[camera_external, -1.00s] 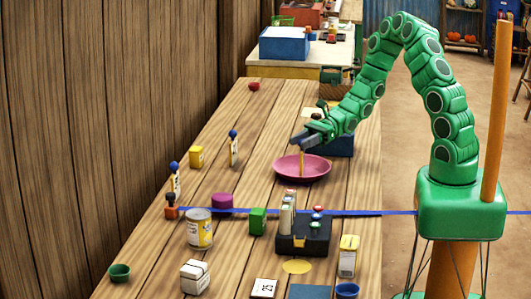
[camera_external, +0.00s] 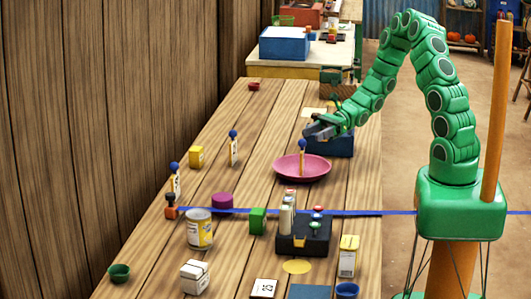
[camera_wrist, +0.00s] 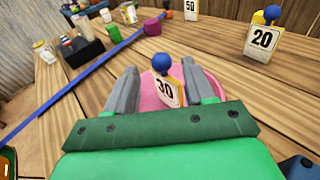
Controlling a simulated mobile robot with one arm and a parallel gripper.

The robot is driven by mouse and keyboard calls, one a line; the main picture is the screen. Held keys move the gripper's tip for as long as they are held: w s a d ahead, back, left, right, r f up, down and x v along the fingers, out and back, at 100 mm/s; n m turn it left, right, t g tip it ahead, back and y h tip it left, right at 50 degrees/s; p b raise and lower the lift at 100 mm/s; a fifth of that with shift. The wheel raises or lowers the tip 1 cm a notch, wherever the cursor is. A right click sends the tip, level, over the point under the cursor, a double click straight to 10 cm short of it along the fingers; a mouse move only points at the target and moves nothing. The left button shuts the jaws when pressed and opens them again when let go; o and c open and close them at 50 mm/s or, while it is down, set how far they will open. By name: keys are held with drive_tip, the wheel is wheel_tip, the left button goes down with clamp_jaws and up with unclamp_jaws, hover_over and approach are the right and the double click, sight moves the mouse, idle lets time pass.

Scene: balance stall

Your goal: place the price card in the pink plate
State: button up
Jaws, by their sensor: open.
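The pink plate (camera_external: 289,171) lies on the wooden table, below and a little left of my gripper (camera_external: 311,130) in the external view. A price card (camera_external: 302,160) with a blue ball on top stands upright in the plate. In the wrist view this card (camera_wrist: 167,90) reads 30, and pink plate (camera_wrist: 152,98) shows around it. My gripper (camera_wrist: 158,88) is open, with its grey fingers on either side of the card in that view. In the external view the fingers are above the card and apart from it.
Two other price cards stand on the table, reading 20 (camera_wrist: 262,40) and 50 (camera_wrist: 190,9). A blue strap (camera_external: 350,212) crosses the table.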

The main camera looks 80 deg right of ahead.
drive_tip(key=shift+f+v, duration=0.35)
drive_tip(key=shift+v, duration=2.4)
drive_tip(key=s+a+r+n+g+h, duration=0.1)
drive_tip(key=s+a+r+n+g, duration=0.3)
drive_tip(key=a, duration=0.3)
drive_tip(key=s+a+r+n+g, duration=0.2)
drive_tip(key=s+a+n+g, duration=0.15)
drive_tip(key=a+n, duration=0.25)
drive_tip(key=s+a+r+n+g+h, duration=0.1)
drive_tip(key=s+a+r+n+g, duration=0.25)
drive_tip(key=a, duration=0.35)
drive_tip(key=s+r+n+h, duration=0.3)
drive_tip(key=s+n+h, duration=0.2)
drive_tip(key=s+n, duration=0.1)
drive_tip(key=s+d+r+n+g+h, duration=0.1)
drive_tip(key=s+r+n+h, duration=0.3)
drive_tip(key=s, duration=0.4)
drive_tip(key=shift+s+n+h, duration=0.3)
drive_tip(key=shift+n+h, duration=0.5)
drive_tip(key=shift+n, duration=0.45)
drive_tip(key=shift+d, duration=0.1)
